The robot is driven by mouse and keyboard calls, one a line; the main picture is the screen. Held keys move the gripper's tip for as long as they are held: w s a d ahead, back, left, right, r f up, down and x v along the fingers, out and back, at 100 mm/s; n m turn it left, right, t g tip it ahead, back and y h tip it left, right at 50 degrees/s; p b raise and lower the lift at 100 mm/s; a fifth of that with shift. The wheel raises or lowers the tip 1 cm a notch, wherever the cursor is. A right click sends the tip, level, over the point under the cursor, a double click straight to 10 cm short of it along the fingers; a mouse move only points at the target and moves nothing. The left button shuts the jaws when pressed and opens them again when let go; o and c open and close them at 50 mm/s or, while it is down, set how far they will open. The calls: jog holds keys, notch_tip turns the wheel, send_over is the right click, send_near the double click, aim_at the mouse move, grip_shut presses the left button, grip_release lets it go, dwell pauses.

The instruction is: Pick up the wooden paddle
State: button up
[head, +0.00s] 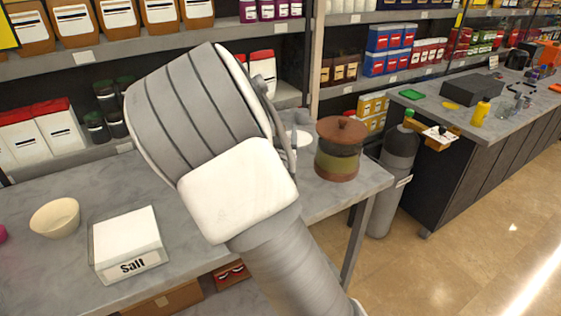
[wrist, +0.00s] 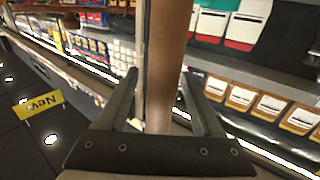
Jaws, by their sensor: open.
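In the wrist view, my gripper (wrist: 158,85) shows two dark fingers spread apart. A long brown upright strip runs between the fingers in the picture. I cannot tell whether it is the wooden paddle or a shelf post behind, and no contact with the fingers shows. In the head view, my wrist and forearm fill the middle and hide the fingers. I make out no clear paddle there; part of the counter is hidden behind my arm.
The grey counter (head: 60,275) holds a cream bowl (head: 55,217), a salt box (head: 128,245) and a brown-lidded jar (head: 339,150) right of my arm. Stocked shelves stand behind. A grey cylinder (head: 392,180) stands on the floor, with a second counter (head: 520,125) beyond it.

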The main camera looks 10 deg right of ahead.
jog(key=shift+c, duration=0.2)
grip_shut()
dwell(1.1)
